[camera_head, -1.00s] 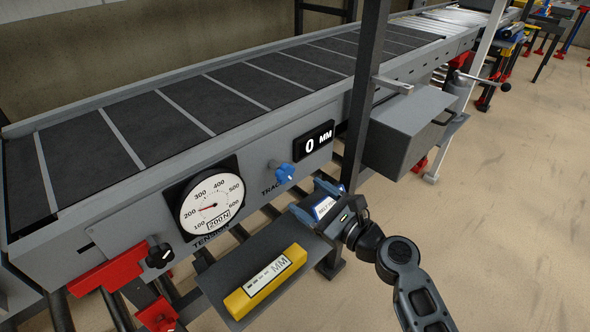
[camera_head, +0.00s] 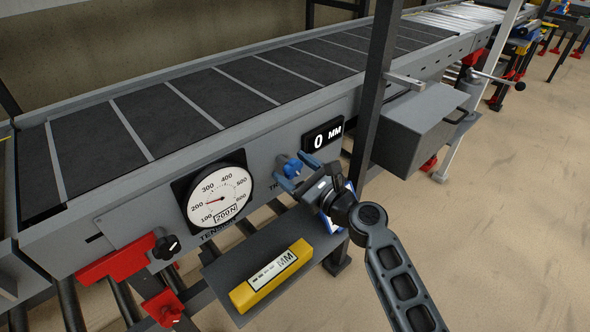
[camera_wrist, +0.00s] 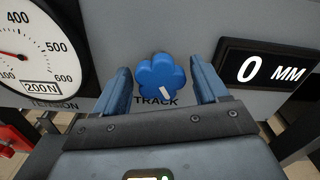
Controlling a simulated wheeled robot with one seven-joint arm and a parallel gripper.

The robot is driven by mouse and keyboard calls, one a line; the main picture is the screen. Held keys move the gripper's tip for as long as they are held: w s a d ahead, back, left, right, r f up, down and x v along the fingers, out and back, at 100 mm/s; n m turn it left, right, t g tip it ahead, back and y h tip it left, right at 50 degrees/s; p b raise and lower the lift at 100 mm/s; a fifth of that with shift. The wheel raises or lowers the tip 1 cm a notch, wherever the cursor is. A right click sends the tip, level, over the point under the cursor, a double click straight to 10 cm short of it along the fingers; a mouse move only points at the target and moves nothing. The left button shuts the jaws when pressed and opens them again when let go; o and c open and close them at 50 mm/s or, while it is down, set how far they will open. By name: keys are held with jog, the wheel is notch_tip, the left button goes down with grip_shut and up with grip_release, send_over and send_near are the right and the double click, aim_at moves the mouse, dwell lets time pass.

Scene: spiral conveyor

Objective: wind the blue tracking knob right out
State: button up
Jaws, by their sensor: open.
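The blue tracking knob (camera_head: 292,168) sticks out of the grey conveyor side panel, between the tension dial and the display. In the wrist view the lobed knob (camera_wrist: 160,74) has a white mark at its lower right. My gripper (camera_head: 286,179) is open and points at the panel. In the wrist view its two blue fingers (camera_wrist: 163,86) stand either side of the knob, with gaps showing on both sides. The display (camera_head: 322,138) beside the knob reads 0 MM; it also shows in the wrist view (camera_wrist: 268,69).
A tension dial (camera_head: 218,197) reads about 200 N, with a black knob (camera_head: 167,247) left of it. A grey shelf (camera_head: 228,266) below holds a yellow MM gauge (camera_head: 270,276). A grey box (camera_head: 418,130) and dark post (camera_head: 376,85) stand to the right.

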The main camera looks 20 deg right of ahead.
jog(key=shift+c, duration=0.2)
jog(key=c, duration=1)
jog(key=shift+f+n+b, duration=0.1)
jog(key=shift+n+b, duration=0.2)
